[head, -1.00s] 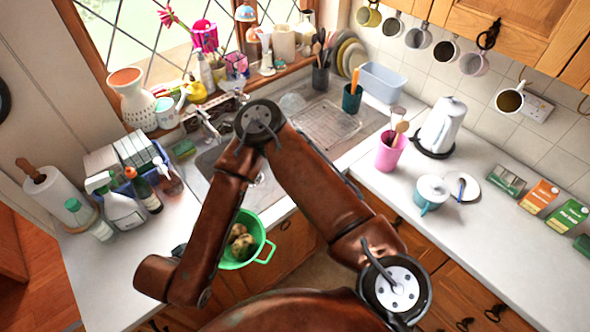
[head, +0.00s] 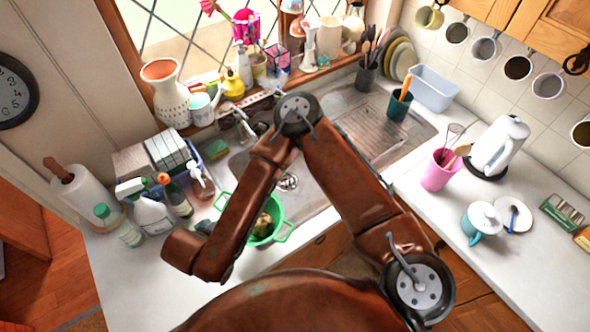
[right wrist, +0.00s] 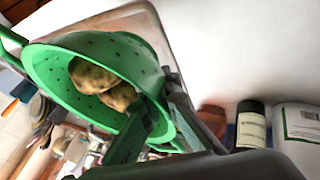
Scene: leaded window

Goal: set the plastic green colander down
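The green colander (head: 277,212) shows in the head view in front of the sink, partly hidden behind my right arm. Several brownish potatoes (head: 262,226) lie in it. In the right wrist view, the colander (right wrist: 128,55) fills the upper left, with the potatoes (right wrist: 92,77) inside. My right gripper (right wrist: 160,112) is shut on the colander's near rim, one finger inside and one outside. In the head view only a dark bit of this gripper (head: 205,228) shows beside my arm. Whether the colander touches the counter cannot be told. My left gripper is out of view.
The sink (head: 330,115) lies behind the colander. Spray bottles (head: 152,215) and a paper towel roll (head: 82,190) stand on the left counter (head: 140,285), whose front part is clear.

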